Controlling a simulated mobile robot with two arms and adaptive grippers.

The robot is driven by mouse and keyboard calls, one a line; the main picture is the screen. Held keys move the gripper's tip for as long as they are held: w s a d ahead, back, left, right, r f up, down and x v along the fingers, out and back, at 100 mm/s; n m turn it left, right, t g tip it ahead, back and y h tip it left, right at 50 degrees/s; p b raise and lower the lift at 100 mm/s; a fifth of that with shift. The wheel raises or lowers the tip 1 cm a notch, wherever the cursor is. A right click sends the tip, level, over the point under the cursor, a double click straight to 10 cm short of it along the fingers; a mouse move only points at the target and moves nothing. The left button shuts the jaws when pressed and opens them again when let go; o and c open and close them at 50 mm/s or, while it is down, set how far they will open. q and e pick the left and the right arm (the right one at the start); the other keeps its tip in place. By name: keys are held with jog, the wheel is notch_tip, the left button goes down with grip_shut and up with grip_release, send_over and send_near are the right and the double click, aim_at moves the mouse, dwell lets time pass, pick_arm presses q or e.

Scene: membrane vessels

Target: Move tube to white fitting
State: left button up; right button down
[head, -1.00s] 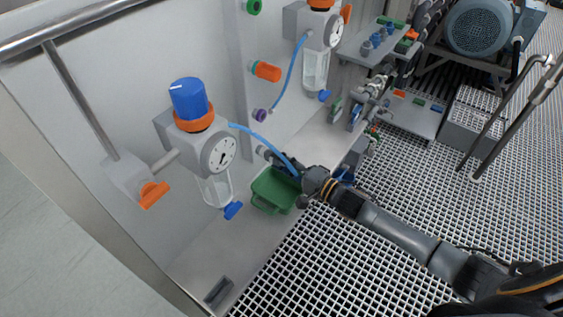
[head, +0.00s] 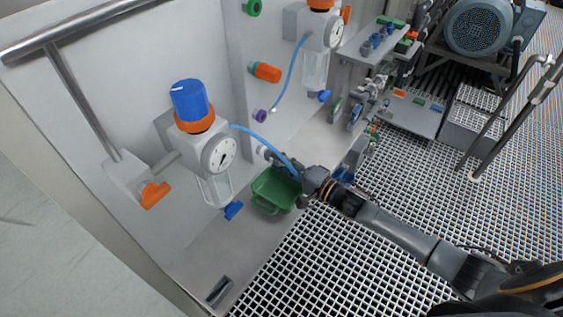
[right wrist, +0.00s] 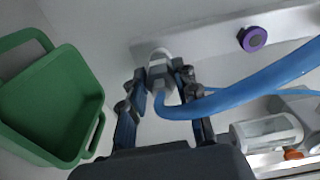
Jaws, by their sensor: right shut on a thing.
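The blue tube (head: 262,142) runs from the front regulator, under its blue knob (head: 190,100), to my right gripper (head: 285,164). The right wrist view shows the tube (right wrist: 240,92) crossing in front of one finger and bending up at its end. My right gripper (right wrist: 160,80) is shut on the tube end. The white fitting (right wrist: 159,54) on the wall is directly beyond the fingertips, with a grey part against it. The fitting shows partly in the head view (head: 262,151). I cannot tell whether the tube is seated on it. My left gripper is out of view.
A green bin (head: 263,202) stands below my right gripper, close beside it. A purple port (right wrist: 253,39) and an orange valve (head: 265,72) are on the wall. A second regulator with its own blue tube (head: 291,72) is further back. The near ledge is mostly clear.

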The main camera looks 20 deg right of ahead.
jog(key=shift+w+a, duration=0.2)
jog(key=shift+w, duration=0.1)
dwell(0.6)
jog(key=c, duration=0.9)
grip_release()
jog(key=v, duration=1.2)
